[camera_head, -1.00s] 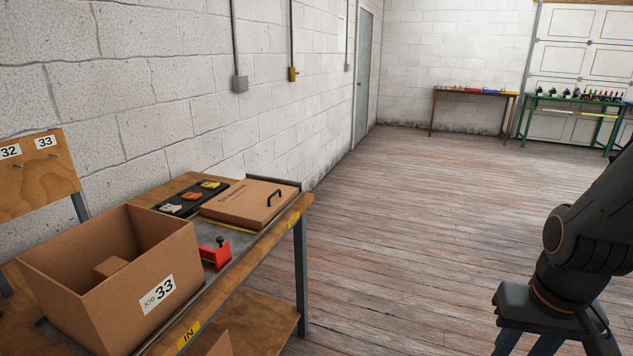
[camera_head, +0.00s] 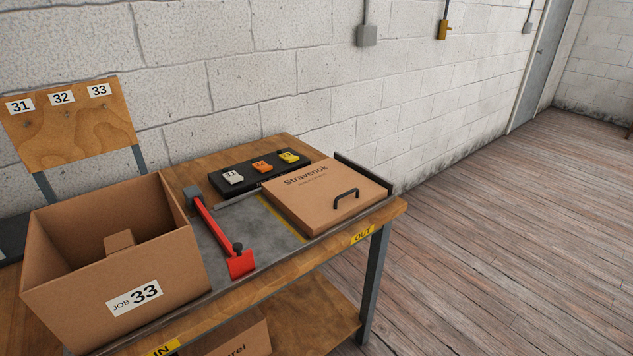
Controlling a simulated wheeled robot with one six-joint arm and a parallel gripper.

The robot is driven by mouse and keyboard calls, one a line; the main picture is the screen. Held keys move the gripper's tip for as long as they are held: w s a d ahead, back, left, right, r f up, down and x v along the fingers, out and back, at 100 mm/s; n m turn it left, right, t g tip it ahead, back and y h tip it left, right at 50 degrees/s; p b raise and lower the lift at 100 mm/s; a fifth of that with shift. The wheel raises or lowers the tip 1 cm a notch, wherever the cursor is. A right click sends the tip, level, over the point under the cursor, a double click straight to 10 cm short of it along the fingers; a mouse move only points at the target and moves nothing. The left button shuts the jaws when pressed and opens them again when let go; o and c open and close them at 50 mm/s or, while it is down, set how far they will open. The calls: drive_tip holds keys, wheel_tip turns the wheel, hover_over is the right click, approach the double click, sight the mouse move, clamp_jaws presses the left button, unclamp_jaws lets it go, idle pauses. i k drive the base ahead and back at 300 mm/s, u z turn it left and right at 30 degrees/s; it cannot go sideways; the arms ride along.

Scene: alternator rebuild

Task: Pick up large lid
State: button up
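The large lid (camera_head: 312,197) looks to be the flat brown cardboard piece marked "Stravenok", with a black arched handle (camera_head: 346,197) on its top. It lies level at the right end of the wooden bench, by the "OUT" label. I cannot tell whether a box is under it. An open cardboard box (camera_head: 150,297) marked "JOB 33" stands at the left of the bench, with a smaller brown piece inside. My gripper is not in view now.
A red bar tool (camera_head: 213,228) lies between the box and the lid. A black tray (camera_head: 259,173) with white, orange and yellow tags sits behind. Another box (camera_head: 236,340) is on the lower shelf. The wooden floor (camera_head: 480,240) at right is clear.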

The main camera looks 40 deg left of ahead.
sight(320, 196)
drive_tip(key=u, duration=0.65)
drive_tip(key=i, duration=0.8)
drive_tip(key=u, duration=1.25)
drive_tip(key=i, duration=0.35)
drive_tip(key=u, duration=0.2)
